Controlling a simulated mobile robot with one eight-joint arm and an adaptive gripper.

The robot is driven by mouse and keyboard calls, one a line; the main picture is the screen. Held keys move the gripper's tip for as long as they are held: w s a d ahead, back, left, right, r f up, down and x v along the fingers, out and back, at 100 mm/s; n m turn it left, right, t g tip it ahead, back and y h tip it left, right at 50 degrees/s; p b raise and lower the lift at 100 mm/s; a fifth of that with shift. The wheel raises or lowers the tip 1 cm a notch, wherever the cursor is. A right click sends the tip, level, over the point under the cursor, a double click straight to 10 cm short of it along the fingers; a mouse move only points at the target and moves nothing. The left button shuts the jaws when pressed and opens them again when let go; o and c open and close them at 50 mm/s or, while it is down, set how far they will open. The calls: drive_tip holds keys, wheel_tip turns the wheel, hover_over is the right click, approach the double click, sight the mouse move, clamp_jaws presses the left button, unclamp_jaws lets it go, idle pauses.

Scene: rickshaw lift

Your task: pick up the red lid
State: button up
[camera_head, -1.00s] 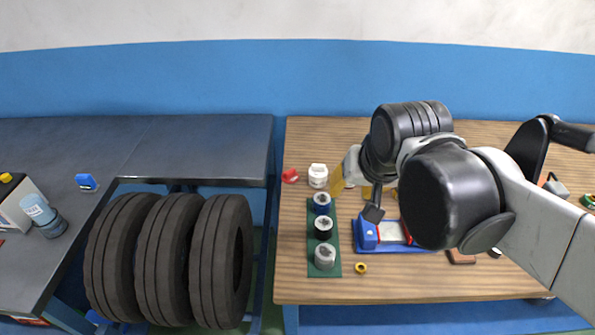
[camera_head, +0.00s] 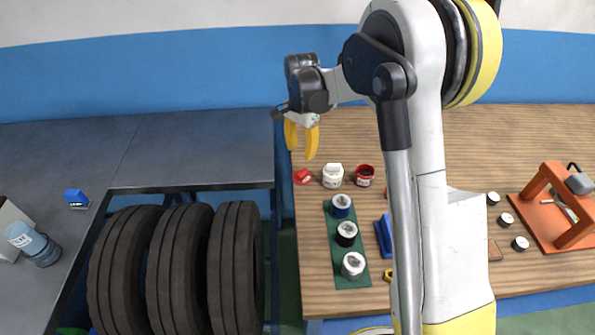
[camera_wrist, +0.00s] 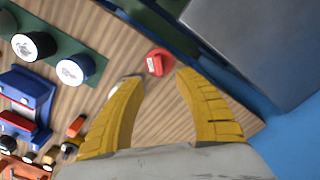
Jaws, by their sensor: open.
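The red lid (camera_head: 302,177) lies flat on the wooden table near its left edge, beside a white jar (camera_head: 333,175). In the wrist view the red lid (camera_wrist: 158,62) shows beyond and between the fingertips, nearer the right one. My gripper (camera_head: 302,150) is open and empty, its yellow fingers pointing down above the table behind the lid. In the wrist view my gripper (camera_wrist: 158,78) has its two yellow fingers spread wide apart. The fingers do not appear to touch the lid.
A red-rimmed jar (camera_head: 365,175) stands right of the white jar. A green strip (camera_head: 350,275) holds three round-topped cans. A dark bench (camera_head: 200,150) adjoins the table on the left, with tires (camera_head: 180,265) in front. An orange press (camera_head: 560,215) stands at right.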

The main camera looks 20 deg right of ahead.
sight(302, 171)
wheel_tip(302, 171, down, 10)
drive_tip(key=b, duration=0.4)
drive_tip(key=shift+d+f, duration=0.15)
drive_tip(key=shift+f, duration=0.05)
drive_tip(key=shift+s+r, duration=0.1)
clamp_jaws()
